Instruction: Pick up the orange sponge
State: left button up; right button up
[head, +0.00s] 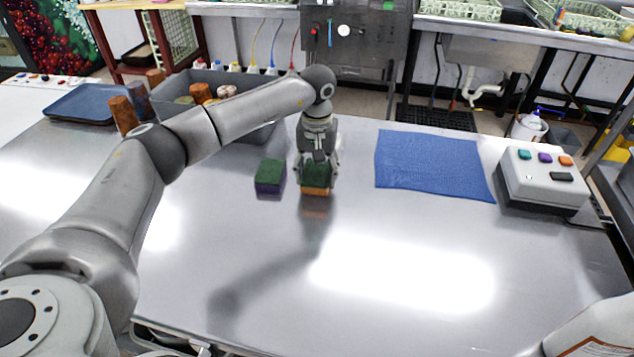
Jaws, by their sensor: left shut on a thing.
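The orange sponge (316,191) has a dark green top and an orange lower body. It is on or just above the steel table, near the middle of the head view; I cannot tell if it touches the table. My left gripper (317,168) points down and is shut on it, with fingers on its left and right sides. A purple sponge (270,177) with a green top lies on the table just left of it, a small gap apart. My right gripper is out of view.
A blue cloth (432,165) lies flat to the right. A white box with coloured buttons (541,184) stands at the right edge. A grey bin (262,131) and a dark blue tray (85,101) are behind my left arm. The front of the steel table (240,320) is clear.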

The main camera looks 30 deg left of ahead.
pick_arm(q)
jog(key=s+d+r+b, duration=0.2)
jog(key=s+d+r, duration=0.5)
jog(key=d+r, duration=0.3)
jog(key=shift+s+d+b, duration=0.25)
jog(key=shift+d+b, duration=0.15)
jog(key=shift+d, duration=0.55)
jog(key=shift+r, duration=0.1)
jog(key=shift+c, duration=1.2)
